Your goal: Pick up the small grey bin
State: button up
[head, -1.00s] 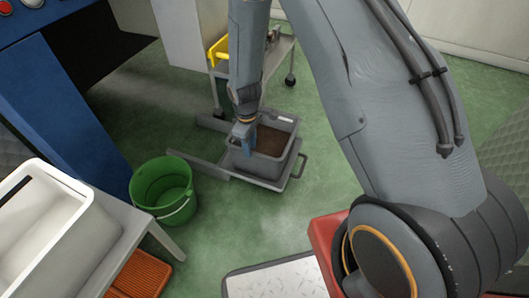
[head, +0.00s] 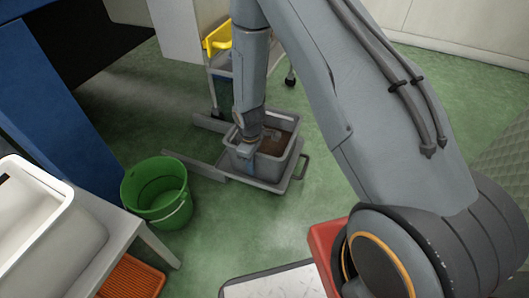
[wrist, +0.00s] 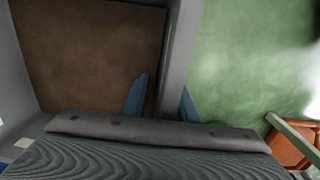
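The small grey bin (head: 270,168) stands upright on the floor side of the room, on a low grey platform with a handle, in the head view. Brown material covers its inside. My gripper (head: 250,165) points down at the bin's near left wall. In the wrist view the bin's wall (wrist: 178,50) runs between the two blue fingers of my gripper (wrist: 162,103). One finger is inside the bin and the other outside. A small gap shows between the inner finger and the wall, so the gripper looks open around it. The fingertips are partly hidden in the head view.
A green bucket (head: 157,190) stands left of the bin. A white tub (head: 30,225) rests on a table at the lower left, with an orange crate (head: 132,277) below. A grey cart with a yellow item (head: 217,38) stands behind. Green floor right of the bin is clear.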

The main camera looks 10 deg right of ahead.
grip_shut()
jog(key=shift+w+r, duration=0.1)
dwell(1.3)
